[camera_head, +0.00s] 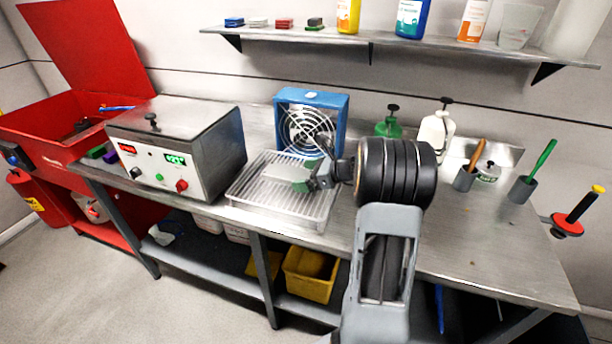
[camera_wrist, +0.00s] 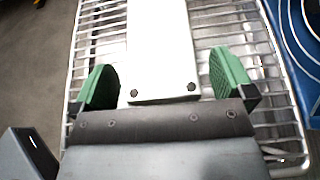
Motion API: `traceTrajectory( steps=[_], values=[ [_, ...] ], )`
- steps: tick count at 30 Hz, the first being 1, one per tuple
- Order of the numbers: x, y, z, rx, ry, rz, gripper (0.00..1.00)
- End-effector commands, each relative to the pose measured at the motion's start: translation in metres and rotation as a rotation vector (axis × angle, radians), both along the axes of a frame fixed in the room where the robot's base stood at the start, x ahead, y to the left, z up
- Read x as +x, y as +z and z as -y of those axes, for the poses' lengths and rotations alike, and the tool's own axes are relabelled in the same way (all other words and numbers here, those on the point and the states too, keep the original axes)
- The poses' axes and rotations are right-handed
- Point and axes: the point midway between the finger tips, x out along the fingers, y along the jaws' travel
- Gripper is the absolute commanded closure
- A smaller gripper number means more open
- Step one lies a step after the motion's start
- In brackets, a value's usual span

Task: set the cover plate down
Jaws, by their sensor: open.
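The cover plate is a pale, flat piece with two dark bolts or holes at its near end. In the wrist view the plate (camera_wrist: 162,50) lies between my green-padded fingers, with a gap on both sides. In the head view the plate (camera_head: 285,171) is over the wire rack (camera_head: 258,190) and appears to rest on it. My gripper (camera_head: 312,180) is open around the near end of the plate. The plate's far end is cut off in the wrist view.
A blue fan (camera_head: 338,115) stands right behind the rack. A control box (camera_head: 185,150) with displays stands close on the left. Green and white bottles (camera_head: 436,132) and brush cups (camera_head: 466,178) are on the bench (camera_head: 480,240) to the right. A shelf (camera_head: 400,48) runs above.

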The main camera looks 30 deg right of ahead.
Motion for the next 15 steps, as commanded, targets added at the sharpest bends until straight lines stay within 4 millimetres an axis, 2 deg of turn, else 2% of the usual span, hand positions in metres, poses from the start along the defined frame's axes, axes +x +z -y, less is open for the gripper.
traceTrajectory(
  steps=[5, 15],
  values=[
    [-0.012, 0.010, 0.012, -0.001, -0.003, 0.004, 0.00],
    [-0.057, 0.034, 0.053, -0.002, -0.004, 0.003, 0.00]
  ],
)
